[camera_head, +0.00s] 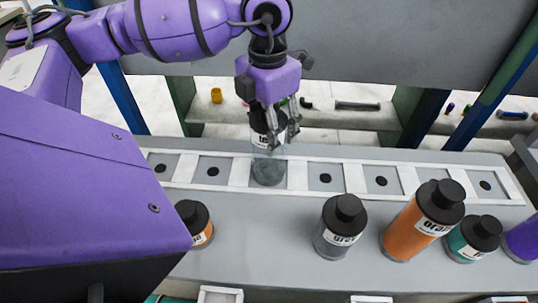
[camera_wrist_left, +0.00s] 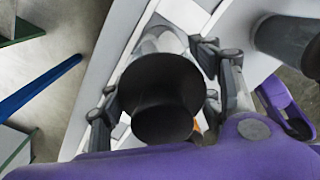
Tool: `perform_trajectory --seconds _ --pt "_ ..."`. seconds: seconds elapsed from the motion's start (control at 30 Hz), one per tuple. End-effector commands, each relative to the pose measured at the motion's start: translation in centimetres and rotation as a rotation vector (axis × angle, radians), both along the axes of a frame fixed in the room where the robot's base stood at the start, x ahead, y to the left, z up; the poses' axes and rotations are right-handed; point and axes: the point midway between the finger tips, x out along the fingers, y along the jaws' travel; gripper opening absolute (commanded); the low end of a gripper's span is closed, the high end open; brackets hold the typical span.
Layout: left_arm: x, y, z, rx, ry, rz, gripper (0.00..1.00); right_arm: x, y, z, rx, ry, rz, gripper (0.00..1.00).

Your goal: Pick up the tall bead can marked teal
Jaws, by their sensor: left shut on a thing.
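My left gripper (camera_head: 278,128) is shut around the upper part of a tall clear can (camera_head: 268,172) with a black lid. Its lower part looks greyish teal. The fingers cover most of its white label, so I cannot read it fully. The can is upright at the third slot from the left of the white-framed rack; I cannot tell whether its base touches. In the left wrist view its black lid (camera_wrist_left: 160,100) lies between the two fingers (camera_wrist_left: 160,105). A shorter can with teal contents (camera_head: 464,245) stands at the front right. My right gripper is not in view.
On the grey bench (camera_head: 270,250) stand a grey can (camera_head: 338,228), a tall orange can (camera_head: 405,235), a purple can (camera_head: 524,240) and a small orange can (camera_head: 203,235). The other visible rack slots, such as one (camera_head: 326,178) right of the held can, are empty.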

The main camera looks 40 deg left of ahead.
Motion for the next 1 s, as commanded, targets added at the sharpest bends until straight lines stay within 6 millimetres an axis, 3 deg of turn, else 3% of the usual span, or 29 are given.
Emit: perform_trajectory --seconds 0.1,0.47,0.8,1.0 --pt "0.0 0.0 0.0 0.001 0.001 0.001 0.01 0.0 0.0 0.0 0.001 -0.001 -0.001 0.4" --pt "0.1 0.0 0.4 0.001 -0.002 0.001 0.0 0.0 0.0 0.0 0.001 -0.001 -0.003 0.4" --pt "0.0 -0.1 3.3 -0.001 -0.003 0.0 0.0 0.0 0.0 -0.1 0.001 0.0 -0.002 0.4" --pt "-1.4 -1.2 5.4 -0.001 -0.003 -0.002 0.0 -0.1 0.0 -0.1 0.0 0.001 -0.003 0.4"
